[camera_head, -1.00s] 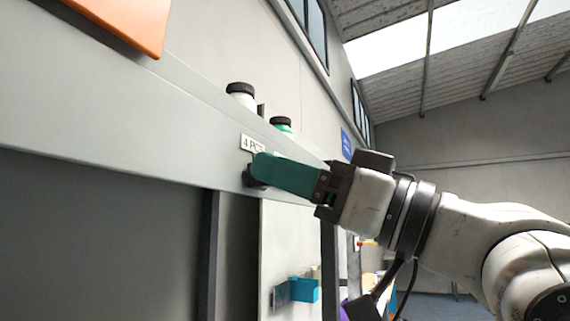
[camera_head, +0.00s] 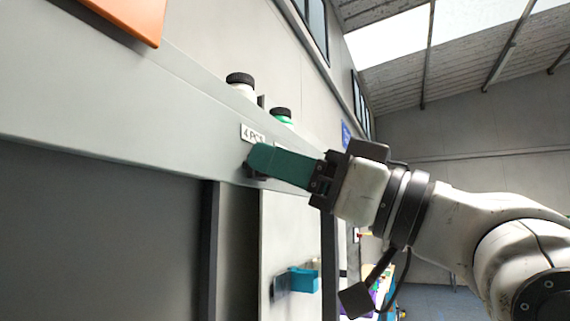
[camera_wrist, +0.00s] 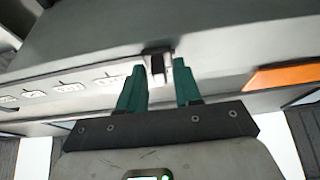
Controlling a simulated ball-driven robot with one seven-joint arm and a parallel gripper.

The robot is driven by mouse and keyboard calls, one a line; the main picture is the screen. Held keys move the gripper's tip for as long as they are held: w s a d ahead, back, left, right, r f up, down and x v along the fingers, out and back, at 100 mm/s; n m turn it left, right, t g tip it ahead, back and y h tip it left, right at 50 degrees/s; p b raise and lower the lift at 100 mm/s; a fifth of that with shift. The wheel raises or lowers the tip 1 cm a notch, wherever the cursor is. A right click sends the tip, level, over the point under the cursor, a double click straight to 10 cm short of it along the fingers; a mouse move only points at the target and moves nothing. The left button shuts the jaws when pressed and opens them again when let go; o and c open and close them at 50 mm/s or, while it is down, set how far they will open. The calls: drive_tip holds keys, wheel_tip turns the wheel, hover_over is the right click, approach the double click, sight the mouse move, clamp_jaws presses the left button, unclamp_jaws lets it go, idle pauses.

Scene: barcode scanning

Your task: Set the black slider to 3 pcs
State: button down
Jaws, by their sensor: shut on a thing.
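The black slider (camera_wrist: 158,66) sits at the front edge of the grey ledge and stands between the green fingers of my gripper (camera_wrist: 160,82) in the wrist view. In the head view my gripper (camera_head: 256,160) covers most of it, and only a dark part (camera_head: 254,174) shows below the fingertips. My gripper is shut on the slider. A white label reading "4 PCS" (camera_head: 252,134) is just above the fingertips. In the wrist view a row of white labels (camera_wrist: 68,87) runs left from the slider along the edge; their text is too small to read.
A white bottle (camera_head: 241,86) and a green bottle (camera_head: 281,116), both black-capped, stand behind the ledge (camera_head: 120,115). An orange panel (camera_head: 130,15) is at the upper left. A blue bin (camera_head: 303,280) is below. The ledge edge left of the fingers in the head view is clear.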

drive_tip(key=shift+w, duration=0.1)
drive_tip(key=w+d, duration=0.2)
drive_tip(key=w, duration=0.5)
drive_tip(key=shift+d, duration=0.3)
drive_tip(key=c, duration=1.1)
unclamp_jaws()
drive_tip(key=shift+s, duration=0.1)
drive_tip(key=b+v, duration=0.2)
drive_tip(key=v, duration=0.8)
drive_tip(key=shift+d+f+b, duration=0.15)
drive_tip(key=shift+d+b, duration=0.2)
drive_tip(key=shift+d, duration=0.05)
